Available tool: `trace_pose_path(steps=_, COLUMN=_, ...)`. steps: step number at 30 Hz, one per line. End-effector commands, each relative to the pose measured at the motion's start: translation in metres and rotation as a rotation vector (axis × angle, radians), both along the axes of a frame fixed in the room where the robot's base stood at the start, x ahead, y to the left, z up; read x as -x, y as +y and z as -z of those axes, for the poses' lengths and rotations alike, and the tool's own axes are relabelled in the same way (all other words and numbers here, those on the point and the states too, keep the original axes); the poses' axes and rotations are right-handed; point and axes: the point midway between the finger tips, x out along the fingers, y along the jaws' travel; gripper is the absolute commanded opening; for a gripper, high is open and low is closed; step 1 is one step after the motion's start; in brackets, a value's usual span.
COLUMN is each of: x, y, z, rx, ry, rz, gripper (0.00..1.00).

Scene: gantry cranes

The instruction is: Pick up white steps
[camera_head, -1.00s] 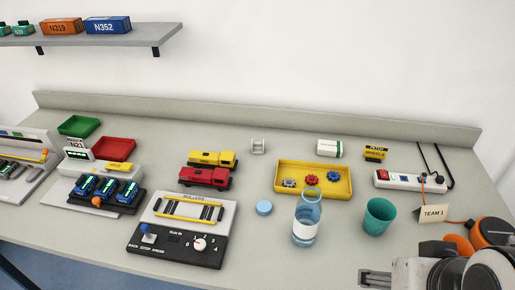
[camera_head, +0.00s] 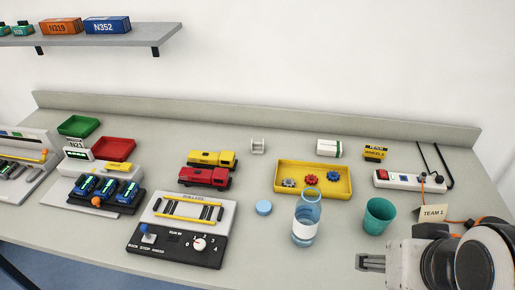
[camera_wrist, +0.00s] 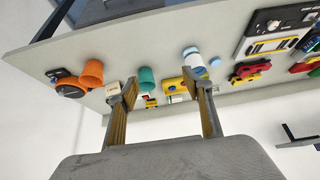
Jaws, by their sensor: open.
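The white steps (camera_head: 258,146) look like a small white frame with two side panels. They stand on the back half of the bench, between the yellow truck and the yellow tray. My gripper (camera_head: 371,263) is at the front right of the head view, far from the steps, and holds nothing. In the wrist view my gripper (camera_wrist: 160,90) has its two fingers wide apart with only background between them.
A clear bottle (camera_head: 306,222), teal cup (camera_head: 379,216) and blue cap (camera_head: 264,208) stand between my gripper and the steps. A yellow tray (camera_head: 345,181) with gears, a white box (camera_head: 329,148) and trucks (camera_head: 205,176) surround the steps. Bare bench lies just around them.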

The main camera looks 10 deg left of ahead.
Motion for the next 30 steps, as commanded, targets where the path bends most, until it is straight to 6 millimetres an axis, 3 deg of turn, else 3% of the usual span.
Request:
trace_pose_path(steps=15, x=-0.116, y=0.05, z=-0.023, rx=-0.071, ry=-0.126, rz=-0.097, gripper=0.5)
trace_pose_path(steps=30, x=-0.23, y=0.107, z=-0.023, rx=-0.127, ry=-0.252, rz=-0.148, gripper=0.5)
